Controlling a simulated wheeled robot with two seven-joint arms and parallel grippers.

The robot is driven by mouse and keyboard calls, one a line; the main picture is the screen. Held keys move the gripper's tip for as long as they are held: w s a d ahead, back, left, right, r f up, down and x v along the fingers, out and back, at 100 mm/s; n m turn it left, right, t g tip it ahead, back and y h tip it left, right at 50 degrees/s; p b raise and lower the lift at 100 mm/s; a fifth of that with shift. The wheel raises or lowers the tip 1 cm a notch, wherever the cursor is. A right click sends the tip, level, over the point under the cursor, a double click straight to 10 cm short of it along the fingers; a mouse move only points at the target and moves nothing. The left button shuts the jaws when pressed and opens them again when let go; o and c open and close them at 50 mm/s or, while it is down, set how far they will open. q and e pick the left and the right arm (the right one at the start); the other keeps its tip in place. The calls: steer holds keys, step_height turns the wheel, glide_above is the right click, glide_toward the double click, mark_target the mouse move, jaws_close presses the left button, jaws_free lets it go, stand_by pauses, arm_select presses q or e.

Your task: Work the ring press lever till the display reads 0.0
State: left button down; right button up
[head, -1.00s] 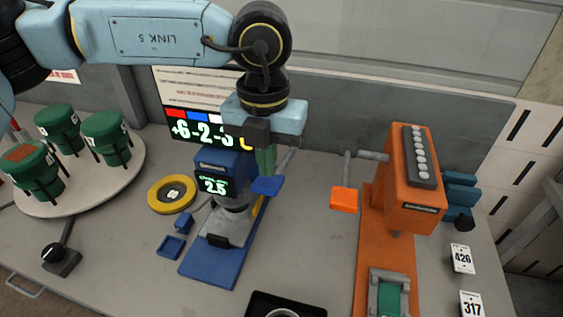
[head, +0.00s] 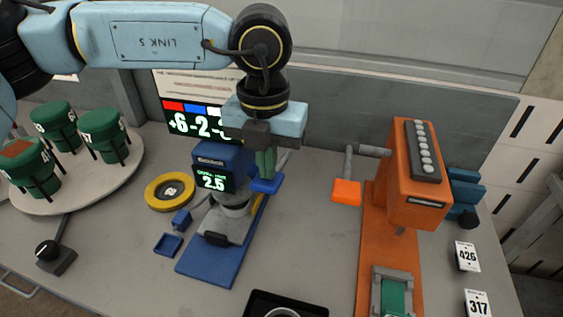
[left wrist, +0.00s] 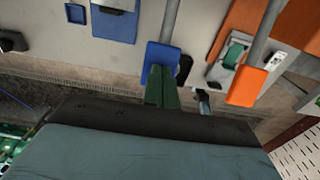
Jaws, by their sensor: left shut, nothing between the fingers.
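The blue ring press (head: 221,163) stands left of the middle of the bench in the head view. Its small display (head: 214,181) reads 2.5. Its lever ends in a blue paddle (head: 266,184) on the press's right side. The paddle also shows in the left wrist view (left wrist: 161,56). My left gripper (head: 265,176) points down, shut and empty, with its green fingertips at the blue paddle. In the left wrist view the fingertips (left wrist: 162,90) overlap the paddle's near edge; I cannot tell whether they touch it. My right gripper is not in view.
An orange press (head: 412,180) with an orange lever paddle (head: 346,192) stands to the right. A yellow ring (head: 170,191) lies left of the blue press. A round white turntable (head: 110,183) carries green cylinders. A black tray (head: 285,300) sits at the front.

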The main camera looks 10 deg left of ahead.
mark_target(268, 183)
arm_select(q)
steer(key=shift+f+b, duration=4.2)
steer(key=shift+f, duration=0.4)
step_height(268, 183, up, 5)
steer(key=shift+f+p, duration=0.2)
steer(key=shift+p, duration=0.75)
step_height(268, 183, up, 2)
steer(key=shift+r+p, duration=0.25)
steer(key=shift+p, duration=0.35)
steer(key=shift+r+p, duration=1.85)
steer(key=shift+r, duration=1.9)
steer(key=shift+f, duration=0.1)
